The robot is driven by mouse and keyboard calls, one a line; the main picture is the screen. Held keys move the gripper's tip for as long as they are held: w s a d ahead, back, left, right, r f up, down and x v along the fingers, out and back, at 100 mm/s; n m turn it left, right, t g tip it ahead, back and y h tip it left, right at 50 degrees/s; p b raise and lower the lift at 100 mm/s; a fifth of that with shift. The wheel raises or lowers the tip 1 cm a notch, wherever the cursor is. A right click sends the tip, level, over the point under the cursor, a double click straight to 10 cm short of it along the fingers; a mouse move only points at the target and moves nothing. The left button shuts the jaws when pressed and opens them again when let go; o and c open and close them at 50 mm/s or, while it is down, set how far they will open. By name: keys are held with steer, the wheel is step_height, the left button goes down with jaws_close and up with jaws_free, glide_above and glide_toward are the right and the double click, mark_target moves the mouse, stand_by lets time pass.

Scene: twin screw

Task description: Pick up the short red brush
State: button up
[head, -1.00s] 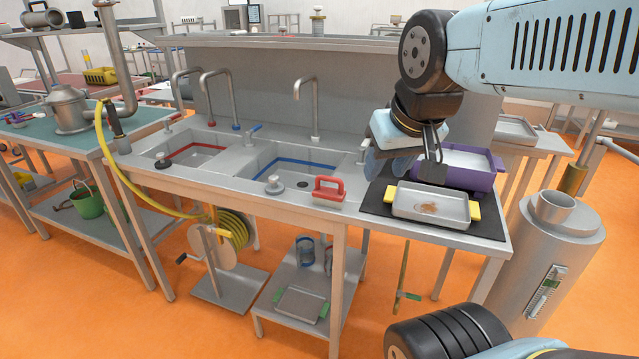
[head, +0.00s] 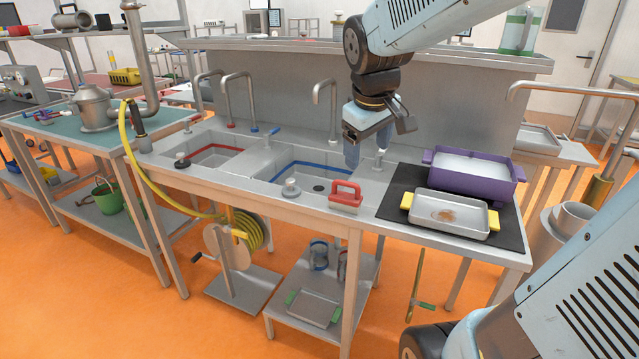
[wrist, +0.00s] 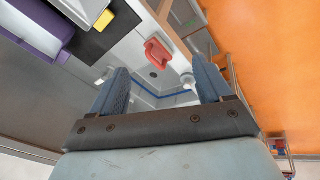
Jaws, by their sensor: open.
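The short red brush (head: 346,195), with a looped red handle and a pale underside, sits on the front edge of the steel counter, right of the blue-rimmed sink. It also shows in the wrist view (wrist: 159,55), between the fingertips in the picture but farther off. My gripper (head: 367,152) is open and empty, above the counter, behind and slightly right of the brush, fingers pointing down. In the wrist view its two blue fingers (wrist: 160,78) are spread wide, with nothing between them.
A grey tray with yellow handles (head: 448,216) and a purple tub (head: 474,172) stand on a black mat (head: 395,204) to the right. A tap (head: 333,110) rises behind the sink (head: 305,173).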

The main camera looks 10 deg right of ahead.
steer(key=w+a+f+n+g, duration=0.15)
steer(key=w+f+n, duration=0.5)
steer(key=w, duration=0.65)
glide_above(346, 197)
steer(key=s+a, duration=0.1)
steer(key=shift+m+g, duration=0.25)
steer(key=shift+m, duration=0.1)
steer(key=f, duration=0.9)
steer(key=shift+a, duration=0.2)
steer(key=shift+w+d+f, duration=0.15)
steer(key=shift+d+f, duration=0.05)
steer(key=shift+f, duration=0.65)
steer(key=shift+w+d+f, duration=0.15)
steer(key=shift+d+f, duration=0.1)
steer(key=shift+f, duration=0.65)
steer(key=shift+w+d+f, duration=0.15)
steer(key=shift+d+f, duration=0.05)
steer(key=shift+f, duration=0.65)
steer(key=c, duration=1.2)
